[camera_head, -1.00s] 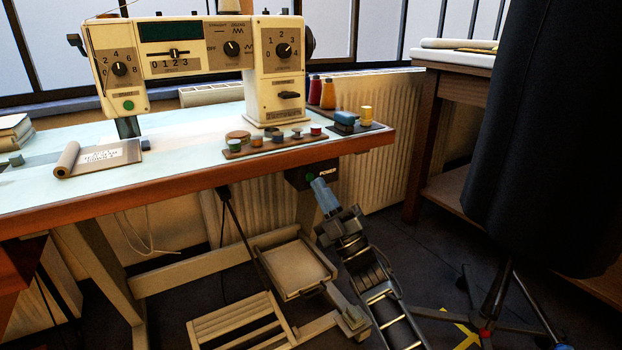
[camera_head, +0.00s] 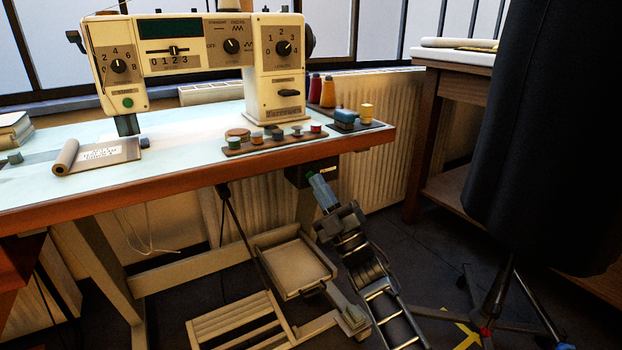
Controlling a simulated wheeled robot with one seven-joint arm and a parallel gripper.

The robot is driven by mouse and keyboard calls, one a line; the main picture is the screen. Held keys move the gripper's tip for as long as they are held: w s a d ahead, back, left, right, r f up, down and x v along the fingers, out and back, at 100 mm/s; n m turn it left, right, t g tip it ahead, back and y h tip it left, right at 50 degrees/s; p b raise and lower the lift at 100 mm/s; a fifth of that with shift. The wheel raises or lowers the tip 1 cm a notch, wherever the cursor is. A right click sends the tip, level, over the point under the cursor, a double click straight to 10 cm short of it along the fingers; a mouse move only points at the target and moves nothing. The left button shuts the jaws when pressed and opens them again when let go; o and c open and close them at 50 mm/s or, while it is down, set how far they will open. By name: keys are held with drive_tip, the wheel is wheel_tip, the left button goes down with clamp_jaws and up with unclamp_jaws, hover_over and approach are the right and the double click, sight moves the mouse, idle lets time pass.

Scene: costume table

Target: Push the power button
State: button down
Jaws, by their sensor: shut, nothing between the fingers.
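A dark switch box (camera_head: 297,174) hangs under the front edge of the sewing table, near its right end. A small green button (camera_head: 310,175) shows on its face, partly hidden by my fingertips. My gripper (camera_head: 316,180) is shut and empty, with bluish-grey fingers pointing up and left at the box. The fingertips overlap the button in this view; I cannot tell whether they touch it or whether it is pressed. Another green button (camera_head: 128,102) is on the sewing machine (camera_head: 190,60) above the table.
The table's wooden edge (camera_head: 200,180) runs just above the box. Thread spools and a spool rack (camera_head: 270,145) stand on the tabletop. A pedal and slatted footrest (camera_head: 235,325) are below.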

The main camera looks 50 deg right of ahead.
drive_tip(key=shift+w+d+b, duration=0.15)
drive_tip(key=shift+w+b, duration=0.15)
drive_tip(key=shift+w, duration=0.25)
idle(0.8)
drive_tip(key=shift+s, duration=0.1)
drive_tip(key=shift+s+a+p, duration=0.25)
drive_tip(key=shift+s+p, duration=0.1)
drive_tip(key=shift+s, duration=0.4)
drive_tip(key=s+a+p, duration=0.1)
drive_tip(key=s+p, duration=0.1)
drive_tip(key=s, duration=0.3)
drive_tip(key=shift+s+a, duration=0.35)
drive_tip(key=shift+s, duration=0.05)
